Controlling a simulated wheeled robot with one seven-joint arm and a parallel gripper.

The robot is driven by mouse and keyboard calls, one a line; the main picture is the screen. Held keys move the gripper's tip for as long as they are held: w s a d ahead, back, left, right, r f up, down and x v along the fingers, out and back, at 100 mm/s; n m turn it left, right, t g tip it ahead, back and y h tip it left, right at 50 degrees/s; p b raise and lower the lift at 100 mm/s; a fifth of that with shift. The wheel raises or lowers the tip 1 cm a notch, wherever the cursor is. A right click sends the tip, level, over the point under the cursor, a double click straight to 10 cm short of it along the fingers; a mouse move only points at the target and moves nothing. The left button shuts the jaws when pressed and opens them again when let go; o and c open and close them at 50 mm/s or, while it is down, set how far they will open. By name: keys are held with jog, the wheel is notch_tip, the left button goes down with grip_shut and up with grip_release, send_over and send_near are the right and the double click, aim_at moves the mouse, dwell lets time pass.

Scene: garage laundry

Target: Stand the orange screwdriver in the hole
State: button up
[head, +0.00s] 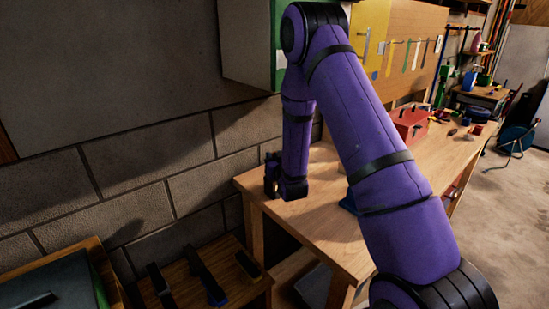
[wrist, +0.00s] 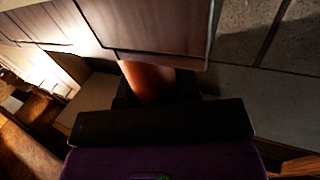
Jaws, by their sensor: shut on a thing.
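The orange screwdriver shows only in the wrist view, as a short orange, rounded piece (wrist: 147,80) rising from my gripper (wrist: 154,92). My gripper is shut on it. Its far end is hidden behind a wood-coloured slab (wrist: 150,28) that fills the top of the wrist view; I cannot tell whether they touch. In the head view my arm hides the screwdriver, and my wrist is over the left end of the wooden workbench (head: 325,235). I see no hole in either view.
A red toolbox (head: 408,122) and several small items stand farther along the bench. The block wall (head: 130,200) is close on the left. A low wooden shelf (head: 235,285) with dark tools is at the lower left.

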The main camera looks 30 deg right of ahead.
jog(key=o, duration=1)
jog(key=s+a, duration=0.2)
jog(key=s, duration=0.8)
jog(key=shift+s, duration=0.3)
